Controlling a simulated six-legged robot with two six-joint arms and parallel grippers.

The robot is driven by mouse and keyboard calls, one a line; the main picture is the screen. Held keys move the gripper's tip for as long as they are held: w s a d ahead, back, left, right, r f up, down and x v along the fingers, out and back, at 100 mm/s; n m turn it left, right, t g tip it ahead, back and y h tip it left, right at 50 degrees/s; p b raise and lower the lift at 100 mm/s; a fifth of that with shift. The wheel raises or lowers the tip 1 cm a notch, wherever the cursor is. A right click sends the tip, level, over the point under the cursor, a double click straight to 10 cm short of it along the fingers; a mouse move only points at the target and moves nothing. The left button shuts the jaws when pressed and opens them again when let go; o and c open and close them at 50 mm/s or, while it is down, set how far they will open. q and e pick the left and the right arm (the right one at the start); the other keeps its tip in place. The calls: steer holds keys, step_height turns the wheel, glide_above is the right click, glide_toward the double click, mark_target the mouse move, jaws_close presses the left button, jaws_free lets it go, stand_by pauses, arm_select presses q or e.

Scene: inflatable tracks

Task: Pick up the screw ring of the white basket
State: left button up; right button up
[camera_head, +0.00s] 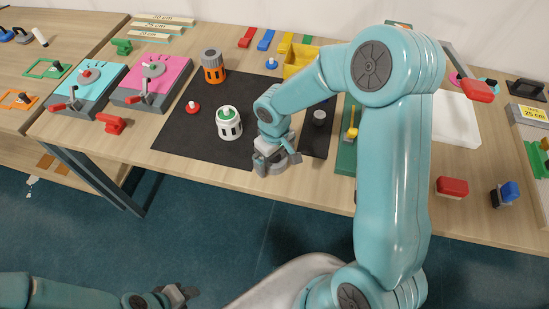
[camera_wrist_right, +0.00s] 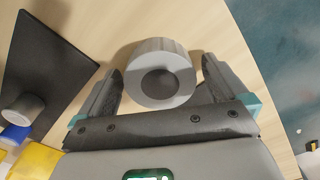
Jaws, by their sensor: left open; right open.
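The white basket (camera_head: 229,127) stands upright on the black mat, with a green piece with a white top (camera_head: 226,112) in its top. A thick grey ring (camera_wrist_right: 178,78), apparently its screw ring, lies on the bare wood in the right wrist view. My right gripper (camera_head: 275,160) is open at the table's front, right of the basket. Its fingers (camera_wrist_right: 160,68) stand on either side of the ring, the left one very near it. In the head view the gripper mostly hides the ring. My left gripper (camera_head: 178,296) is open and empty, low in front of the table.
An orange basket with a grey ring (camera_head: 212,66) and a red knobbed piece (camera_head: 193,106) are on the black mat (camera_head: 180,133). A dark board with a grey knob (camera_head: 319,117) is right of my gripper. A yellow bin (camera_head: 297,62) stands behind.

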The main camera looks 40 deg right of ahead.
steer(key=shift+w, duration=0.1)
steer(key=c, duration=1)
